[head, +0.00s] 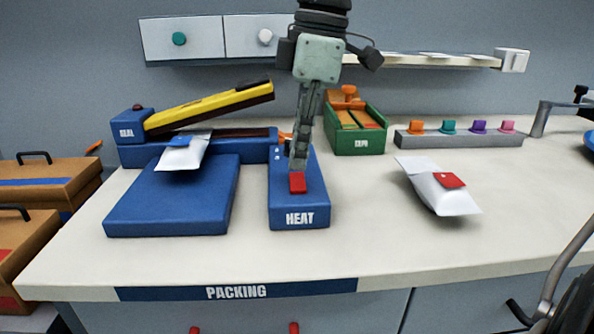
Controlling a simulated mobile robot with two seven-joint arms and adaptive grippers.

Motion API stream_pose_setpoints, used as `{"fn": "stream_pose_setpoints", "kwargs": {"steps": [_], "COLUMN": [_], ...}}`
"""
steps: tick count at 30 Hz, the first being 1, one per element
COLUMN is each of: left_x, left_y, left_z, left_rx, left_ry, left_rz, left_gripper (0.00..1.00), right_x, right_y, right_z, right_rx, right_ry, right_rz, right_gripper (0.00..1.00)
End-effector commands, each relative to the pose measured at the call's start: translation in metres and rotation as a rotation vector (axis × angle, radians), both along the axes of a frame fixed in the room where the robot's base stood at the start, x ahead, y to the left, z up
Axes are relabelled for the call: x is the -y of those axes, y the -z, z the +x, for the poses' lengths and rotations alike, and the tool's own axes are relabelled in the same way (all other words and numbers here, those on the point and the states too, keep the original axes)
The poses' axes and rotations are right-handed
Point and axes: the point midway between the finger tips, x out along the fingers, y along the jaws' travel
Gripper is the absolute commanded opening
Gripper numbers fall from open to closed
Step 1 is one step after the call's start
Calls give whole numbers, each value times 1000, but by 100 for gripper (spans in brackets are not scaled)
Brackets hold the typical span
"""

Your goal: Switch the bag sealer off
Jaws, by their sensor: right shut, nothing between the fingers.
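The bag sealer (192,150) stands at the left of the bench, with a blue body marked SEAL and its yellow arm (210,105) raised at a slant. A white bag with a blue label (183,154) lies across its front edge, over the blue plate (172,205). The blue HEAT box (299,217) sits to the right of the plate, with a red switch (297,184) on top. My right gripper (298,166) points down, shut and empty, its tips at the far edge of the switch; I cannot tell whether they touch it. My left gripper is not in view.
A green tray (357,143) with orange contents stands behind and to the right. A grey rack (458,140) holds several coloured knobs. A white bag with a red label (438,190) lies on the right of the bench (380,240). Wooden boxes (45,185) stand left.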

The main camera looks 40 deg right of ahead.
Motion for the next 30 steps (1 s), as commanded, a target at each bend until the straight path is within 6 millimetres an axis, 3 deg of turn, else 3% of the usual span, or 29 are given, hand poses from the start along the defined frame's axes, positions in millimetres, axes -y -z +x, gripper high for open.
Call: {"fn": "stream_pose_setpoints", "kwargs": {"steps": [14,30], "left_x": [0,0], "left_y": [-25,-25], "left_z": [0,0], "left_rx": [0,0], "left_ry": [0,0], "left_rz": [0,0], "left_gripper": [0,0], "right_x": [0,0], "right_y": [-40,-41], "right_z": [0,0], "right_rx": [0,0], "right_ry": [-1,-1], "right_rz": [-1,-1], "right_gripper": [0,0]}}
